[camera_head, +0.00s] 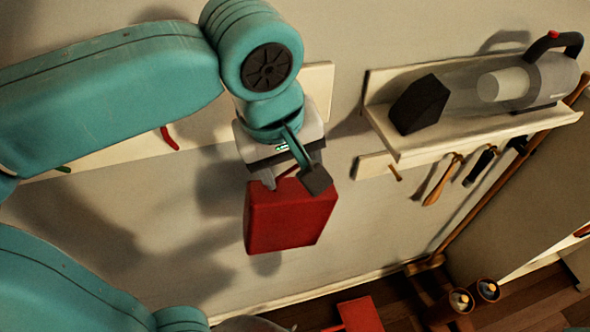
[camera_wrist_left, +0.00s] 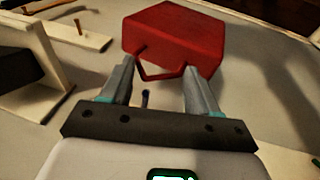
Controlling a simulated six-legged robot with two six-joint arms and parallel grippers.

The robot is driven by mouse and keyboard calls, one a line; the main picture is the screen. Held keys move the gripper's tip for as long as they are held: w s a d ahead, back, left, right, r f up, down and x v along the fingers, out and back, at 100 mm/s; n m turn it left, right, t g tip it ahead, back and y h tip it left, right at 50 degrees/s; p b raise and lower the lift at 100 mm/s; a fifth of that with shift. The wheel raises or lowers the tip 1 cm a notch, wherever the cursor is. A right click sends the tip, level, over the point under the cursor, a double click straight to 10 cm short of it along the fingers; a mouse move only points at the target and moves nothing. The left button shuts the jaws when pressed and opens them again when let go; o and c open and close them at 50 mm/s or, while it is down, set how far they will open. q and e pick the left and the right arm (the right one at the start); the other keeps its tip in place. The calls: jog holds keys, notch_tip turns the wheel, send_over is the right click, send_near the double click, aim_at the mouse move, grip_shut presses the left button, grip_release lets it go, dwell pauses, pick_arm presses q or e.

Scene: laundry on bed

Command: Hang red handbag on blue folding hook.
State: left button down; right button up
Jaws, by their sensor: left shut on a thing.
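The red handbag (camera_head: 290,216) hangs below my left gripper (camera_head: 294,183) in front of the wall. In the left wrist view the handbag (camera_wrist_left: 175,32) lies beyond the fingertips, and its thin red handle (camera_wrist_left: 160,77) passes between the fingers. My left gripper (camera_wrist_left: 154,80) is shut on the handle. A small dark blue peg (camera_wrist_left: 146,99) shows between the fingers in the left wrist view; it looks like the blue folding hook. In the head view my left gripper and wrist hide that spot. My right gripper is not visible.
The wall rail carries a red hook (camera_head: 169,139) and a green hook (camera_head: 63,169). A shelf (camera_head: 425,145) to the right holds a handheld vacuum (camera_head: 500,85), with tools hanging below. A wooden-handled tool (camera_head: 500,175) leans there. A red object (camera_head: 360,315) lies low on the floor.

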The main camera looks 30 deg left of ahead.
pick_arm(q)
jog(key=shift+w+a, duration=0.25)
jog(key=shift+a, duration=0.15)
jog(key=shift+w+a+f, duration=0.1)
jog(key=shift+w+a, duration=0.5)
jog(key=shift+w, duration=0.1)
jog(key=w+a, duration=0.1)
jog(key=a, duration=0.1)
jog(key=w+a+f, duration=0.1)
jog(key=w+a, duration=0.1)
jog(key=shift+w+f+b, duration=0.15)
jog(key=shift+b, duration=0.15)
jog(key=shift+d, duration=0.1)
